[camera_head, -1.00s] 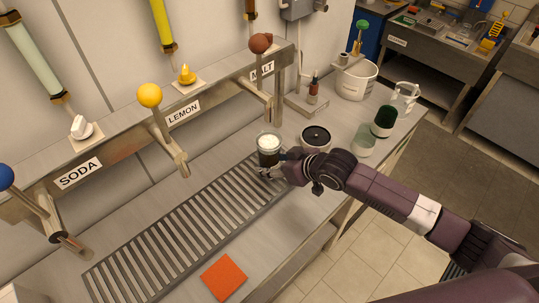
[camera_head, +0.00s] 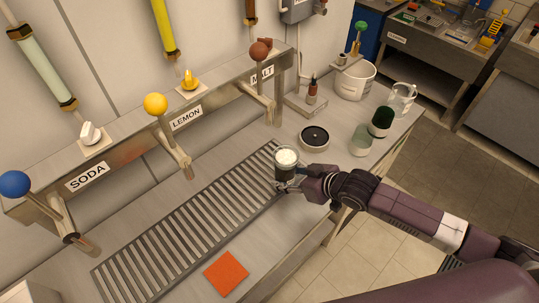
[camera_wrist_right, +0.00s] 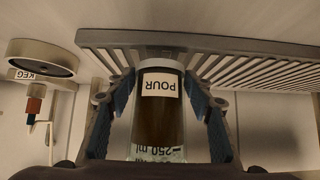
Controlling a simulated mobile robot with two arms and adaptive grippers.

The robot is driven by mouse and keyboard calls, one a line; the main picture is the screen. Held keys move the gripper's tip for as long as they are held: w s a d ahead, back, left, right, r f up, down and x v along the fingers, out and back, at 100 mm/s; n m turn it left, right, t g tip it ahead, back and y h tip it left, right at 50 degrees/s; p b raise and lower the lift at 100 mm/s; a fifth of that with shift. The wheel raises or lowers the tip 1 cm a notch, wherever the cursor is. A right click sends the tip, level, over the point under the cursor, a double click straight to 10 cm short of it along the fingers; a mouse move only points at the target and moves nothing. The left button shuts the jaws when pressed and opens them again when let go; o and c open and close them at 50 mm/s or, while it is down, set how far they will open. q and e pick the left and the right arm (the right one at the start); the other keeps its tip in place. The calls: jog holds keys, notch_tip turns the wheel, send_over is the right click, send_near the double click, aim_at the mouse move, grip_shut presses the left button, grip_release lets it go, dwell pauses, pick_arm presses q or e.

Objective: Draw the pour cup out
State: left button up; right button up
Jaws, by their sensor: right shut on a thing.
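The pour cup (camera_head: 286,165) is a clear cup of dark drink with a pale foamy top. In the right wrist view its POUR label (camera_wrist_right: 161,85) and a 250 ml mark show upside down. My right gripper (camera_head: 288,184) is shut on the cup, with blue finger pads on both its sides in the wrist view. My left gripper is not in view.
A round black-topped disc (camera_head: 314,136) marked KEG lies behind the cup. A clear glass (camera_head: 361,141), a dark green cup (camera_head: 381,122), a pitcher (camera_head: 402,98) and a white bucket (camera_head: 355,82) stand right. An orange square (camera_head: 226,273) lies in front. Lemon (camera_head: 172,150) and soda (camera_head: 65,220) taps overhang the tray.

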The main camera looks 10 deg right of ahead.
jog(key=shift+s+d+r+p, duration=0.1)
jog(key=shift+s+d+p, duration=0.55)
jog(key=shift+s, duration=0.45)
jog(key=shift+s+d+p, duration=0.4)
jog(key=shift+s+d, duration=0.4)
jog(key=shift+s, duration=0.3)
